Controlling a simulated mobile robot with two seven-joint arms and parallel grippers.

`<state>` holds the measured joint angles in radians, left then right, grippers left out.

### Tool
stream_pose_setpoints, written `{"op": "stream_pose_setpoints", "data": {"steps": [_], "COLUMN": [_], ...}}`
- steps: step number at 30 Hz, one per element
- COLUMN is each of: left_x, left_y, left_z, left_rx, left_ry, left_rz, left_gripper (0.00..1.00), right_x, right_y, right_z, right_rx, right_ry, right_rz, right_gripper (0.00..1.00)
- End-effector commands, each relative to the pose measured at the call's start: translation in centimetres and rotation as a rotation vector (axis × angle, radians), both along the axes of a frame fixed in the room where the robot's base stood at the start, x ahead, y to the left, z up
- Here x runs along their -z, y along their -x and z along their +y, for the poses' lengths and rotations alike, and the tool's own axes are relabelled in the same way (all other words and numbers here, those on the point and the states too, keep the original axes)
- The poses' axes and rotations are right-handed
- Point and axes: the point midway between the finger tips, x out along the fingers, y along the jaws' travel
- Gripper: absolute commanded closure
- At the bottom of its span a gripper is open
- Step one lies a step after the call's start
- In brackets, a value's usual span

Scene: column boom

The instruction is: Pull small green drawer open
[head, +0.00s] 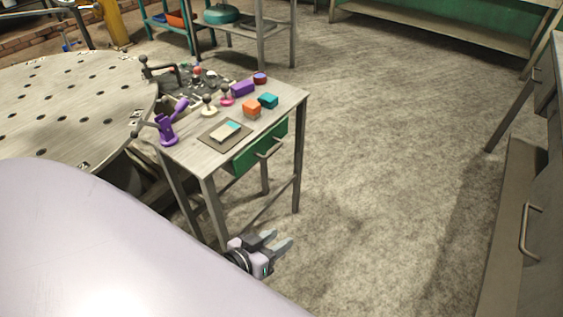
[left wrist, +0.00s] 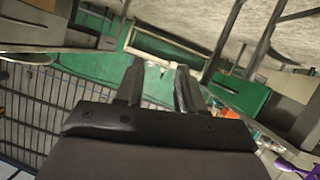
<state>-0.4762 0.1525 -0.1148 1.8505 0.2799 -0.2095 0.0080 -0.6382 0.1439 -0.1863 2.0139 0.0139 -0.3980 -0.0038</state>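The small green drawer (head: 252,156) sits under the top of a small grey table in the head view. Its front looks flush with the table, and it has a metal bar handle (head: 270,149). My left gripper (head: 283,241) is in front of and below the drawer, apart from the handle. Its two fingers are spread with nothing between them. In the left wrist view the open fingers (left wrist: 158,88) point at green surfaces; I cannot tell for sure which one is the drawer. My right gripper is not in view.
The table top (head: 199,155) holds a purple clamp-like piece (head: 168,128), an orange block (head: 252,108), a teal block (head: 268,100) and other small things. A round perforated table (head: 70,100) stands at left. A grey cabinet (head: 545,215) stands at right. The floor between is clear.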

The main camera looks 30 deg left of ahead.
Motion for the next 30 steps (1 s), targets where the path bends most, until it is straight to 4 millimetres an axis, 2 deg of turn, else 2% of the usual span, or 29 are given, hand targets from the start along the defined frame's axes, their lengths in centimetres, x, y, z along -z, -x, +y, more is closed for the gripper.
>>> {"op": "stream_pose_setpoints", "data": {"steps": [1, 9, 15, 22, 30], "left_x": [2.1, 3.4, 3.6, 3.3, 2.8], "left_y": [-2.0, -10.5, -15.4, -18.2, -19.4], "left_z": [0.7, 5.4, 10.1, 14.4, 15.9], "left_rx": [-0.029, -0.21, -0.354, -0.476, -0.517], "left_ry": [0.049, 0.346, 0.569, 0.751, 0.813], "left_rz": [-0.047, -0.288, -0.461, -0.591, -0.632], "left_gripper": [0.62, 0.62, 0.62, 0.62, 0.62], "right_x": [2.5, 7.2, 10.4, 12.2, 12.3], "right_y": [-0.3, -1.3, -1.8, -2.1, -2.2], "right_z": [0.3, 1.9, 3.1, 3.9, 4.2], "right_rx": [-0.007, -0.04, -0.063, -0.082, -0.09], "right_ry": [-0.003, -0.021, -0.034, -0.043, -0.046], "right_rz": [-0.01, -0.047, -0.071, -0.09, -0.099], "right_gripper": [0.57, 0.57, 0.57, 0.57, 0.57]}}
